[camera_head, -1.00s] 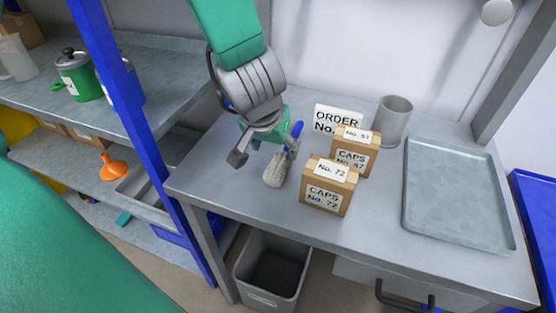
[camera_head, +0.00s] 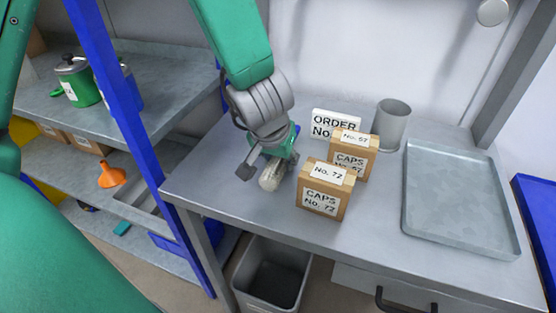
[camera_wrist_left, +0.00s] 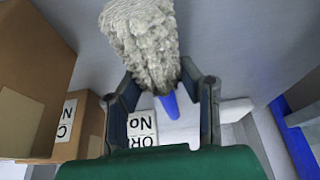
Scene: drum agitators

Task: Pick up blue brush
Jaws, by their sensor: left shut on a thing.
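The blue brush shows its pale grey bristle head (camera_head: 271,177) at the left part of the grey workbench (camera_head: 233,195). My left gripper (camera_head: 266,163) is shut on the brush. In the left wrist view, the bristles (camera_wrist_left: 143,42) and the blue handle (camera_wrist_left: 170,103) lie between the two fingers of my left gripper (camera_wrist_left: 167,97). I cannot tell whether the brush touches the bench top. My right gripper is not in view.
Two cardboard boxes labelled No. 72 (camera_head: 324,190) and No. 57 (camera_head: 353,156) stand right of the brush. A blue post (camera_head: 139,133) and shelves are left; a bin (camera_head: 270,285) stands below.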

